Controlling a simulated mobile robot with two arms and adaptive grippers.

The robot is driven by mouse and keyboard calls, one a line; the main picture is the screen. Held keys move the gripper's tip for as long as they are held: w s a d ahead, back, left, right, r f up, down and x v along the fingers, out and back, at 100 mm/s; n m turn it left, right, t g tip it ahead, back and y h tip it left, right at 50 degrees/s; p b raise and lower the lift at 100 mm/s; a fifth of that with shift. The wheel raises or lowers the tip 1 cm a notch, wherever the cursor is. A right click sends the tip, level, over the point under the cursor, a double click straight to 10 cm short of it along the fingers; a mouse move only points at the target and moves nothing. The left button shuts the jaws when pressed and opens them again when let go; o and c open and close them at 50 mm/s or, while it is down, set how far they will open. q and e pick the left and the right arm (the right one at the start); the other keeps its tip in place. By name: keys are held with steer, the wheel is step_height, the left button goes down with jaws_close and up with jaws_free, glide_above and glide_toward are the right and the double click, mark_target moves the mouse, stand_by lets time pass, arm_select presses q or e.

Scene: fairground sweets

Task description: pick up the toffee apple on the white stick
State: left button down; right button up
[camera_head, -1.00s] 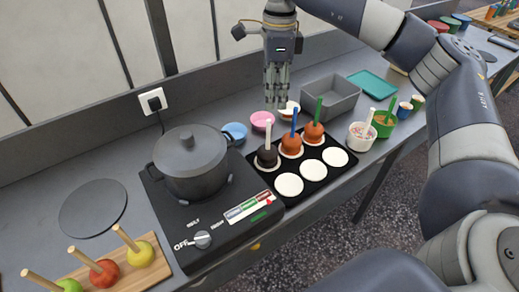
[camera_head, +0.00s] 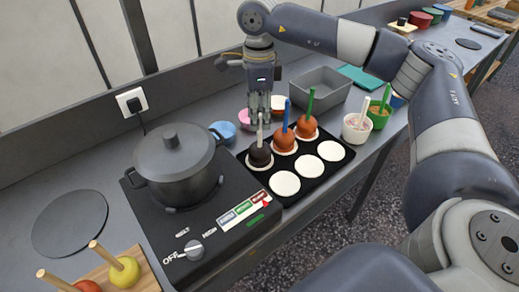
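The toffee apple on the white stick (camera_head: 260,156) is dark brown. It sits upright on a white disc in the back left place of the black tray (camera_head: 308,199). My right gripper (camera_head: 260,118) points straight down over it, with its fingertips at the upper part of the white stick. The lower stick shows below the fingers. I cannot tell whether the fingers are closed on it. Beside it stand an orange-brown apple on a blue stick (camera_head: 284,141) and one on a green stick (camera_head: 307,127). My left gripper is not in view.
A hob with a lidded pot (camera_head: 178,165) stands left of the tray. Small bowls, one blue (camera_head: 224,131), and a grey bin (camera_head: 315,90) are behind it. A white tub (camera_head: 356,128) and green tub (camera_head: 379,115) stand right. A wooden board with apples (camera_head: 124,272) is front left.

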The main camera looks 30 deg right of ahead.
mark_target(259, 147)
step_height(259, 147, down, 4)
steer(key=shift+d+r+p, duration=0.15)
steer(key=shift+r+p, duration=0.05)
steer(key=shift+p, duration=0.5)
steer(key=shift+f, duration=0.7)
jaws_close()
